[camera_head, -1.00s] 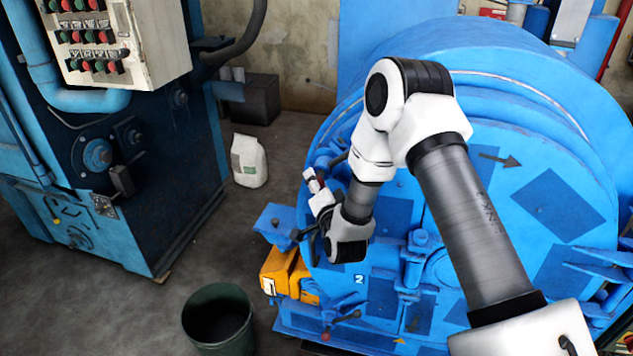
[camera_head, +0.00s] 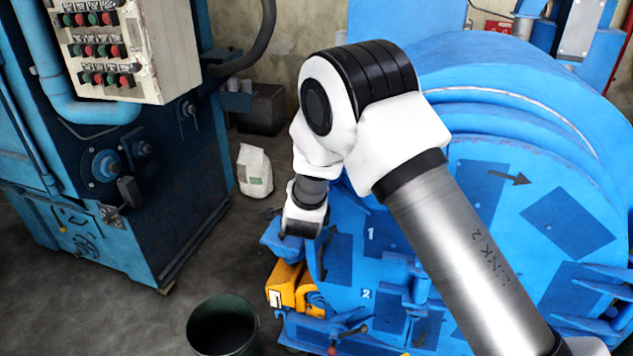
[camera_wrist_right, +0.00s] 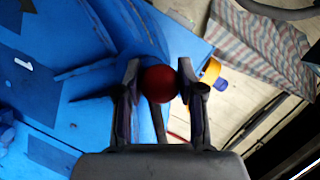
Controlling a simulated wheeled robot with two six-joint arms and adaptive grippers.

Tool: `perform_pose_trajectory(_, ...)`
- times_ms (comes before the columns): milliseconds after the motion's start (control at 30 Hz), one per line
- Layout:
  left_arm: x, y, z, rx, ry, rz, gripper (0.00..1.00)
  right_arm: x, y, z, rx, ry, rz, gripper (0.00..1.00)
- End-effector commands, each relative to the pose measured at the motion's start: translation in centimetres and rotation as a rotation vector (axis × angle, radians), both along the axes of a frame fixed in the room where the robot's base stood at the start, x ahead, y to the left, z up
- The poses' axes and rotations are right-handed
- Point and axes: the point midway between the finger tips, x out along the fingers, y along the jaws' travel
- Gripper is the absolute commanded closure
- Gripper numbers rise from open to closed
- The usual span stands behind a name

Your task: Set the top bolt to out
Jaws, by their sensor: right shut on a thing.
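A dark red ball knob (camera_wrist_right: 160,84) sits between the two fingers of my right gripper (camera_wrist_right: 159,66) in the right wrist view. The gripper is shut on it. A dark handle shaft (camera_wrist_right: 158,123) runs from the knob, partly hidden by the ball and gripper. In the head view my right arm reaches to the left edge of the blue drum door (camera_head: 490,215), beside the number 1. There my wrist hides the gripper, the knob and most of the top bolt. A lower handle (camera_head: 350,332) shows near the door's bottom left. My left gripper is not in view.
Yellow blocks (camera_head: 294,290) stand at the drum's lower left. A dark green bin (camera_head: 222,326) and a white bag (camera_head: 254,170) stand on the floor. A blue machine with a button panel (camera_head: 125,50) fills the left. Open floor lies between.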

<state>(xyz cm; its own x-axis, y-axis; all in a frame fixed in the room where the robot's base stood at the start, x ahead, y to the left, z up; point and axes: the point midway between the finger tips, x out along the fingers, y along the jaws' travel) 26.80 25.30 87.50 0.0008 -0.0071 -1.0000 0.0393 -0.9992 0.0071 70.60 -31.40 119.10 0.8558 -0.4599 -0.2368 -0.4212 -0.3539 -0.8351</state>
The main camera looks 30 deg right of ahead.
Motion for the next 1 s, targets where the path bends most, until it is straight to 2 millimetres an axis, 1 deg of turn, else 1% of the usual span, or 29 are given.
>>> perform_pose_trajectory(33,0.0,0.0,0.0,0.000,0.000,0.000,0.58,0.2,0.0,0.6,-0.004,-0.015,0.002,1.00)
perform_pose_trajectory(200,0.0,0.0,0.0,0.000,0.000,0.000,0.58,0.3,0.0,0.6,-0.006,-0.016,0.002,1.00)
perform_pose_trajectory(233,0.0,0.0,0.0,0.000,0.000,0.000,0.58,0.3,0.0,0.6,-0.006,-0.016,0.002,0.51)
perform_pose_trajectory(267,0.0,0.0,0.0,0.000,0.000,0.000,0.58,0.2,0.0,0.6,-0.006,-0.016,0.002,0.41)
perform_pose_trajectory(300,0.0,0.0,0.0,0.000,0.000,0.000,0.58,0.2,0.0,0.6,-0.005,-0.015,0.002,0.36)
perform_pose_trajectory(567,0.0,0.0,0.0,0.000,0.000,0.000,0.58,0.1,0.0,0.3,-0.003,-0.009,0.002,0.36)
perform_pose_trajectory(667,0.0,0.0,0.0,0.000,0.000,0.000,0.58,-0.6,0.4,0.5,-0.004,-0.009,0.003,0.36)
perform_pose_trajectory(767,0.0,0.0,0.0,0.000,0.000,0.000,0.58,-2.0,1.2,0.9,-0.006,-0.007,0.004,0.36)
perform_pose_trajectory(900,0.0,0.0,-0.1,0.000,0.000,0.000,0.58,-4.5,2.6,1.6,-0.008,-0.009,0.006,0.36)
perform_pose_trajectory(1000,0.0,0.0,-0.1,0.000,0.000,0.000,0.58,-5.7,3.3,1.9,-0.007,-0.010,0.004,0.36)
